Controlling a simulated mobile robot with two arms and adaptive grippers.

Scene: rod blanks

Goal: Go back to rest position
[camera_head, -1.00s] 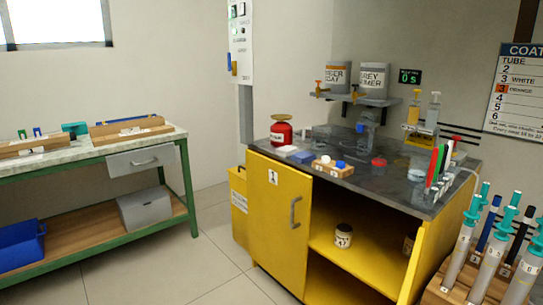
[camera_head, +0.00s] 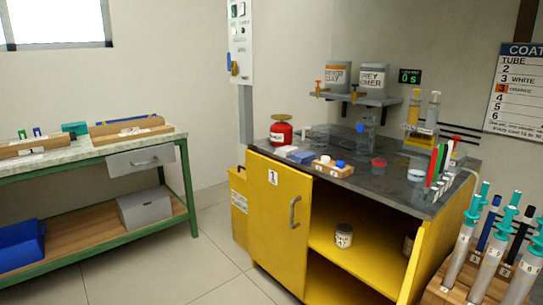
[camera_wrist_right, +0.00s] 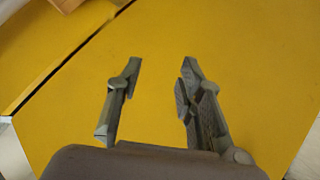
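My right gripper (camera_wrist_right: 162,75) shows in the right wrist view. Its two fingers are apart with nothing between them, in front of a yellow surface (camera_wrist_right: 230,50). I cannot tell how close that surface is. Neither gripper is in the head view, and my left gripper is not in any view. The head view shows the yellow cabinet (camera_head: 277,225) with a dark worktop (camera_head: 395,180). A labelled jar (camera_head: 344,236) stands on its inner shelf.
A green-framed bench (camera_head: 180,165) stands at the left, with a blue bin (camera_head: 20,245) below. A rack of large syringes (camera_head: 485,255) stands at the lower right. A red container (camera_head: 281,133) is on the worktop. Floor (camera_head: 175,275) between bench and cabinet is clear.

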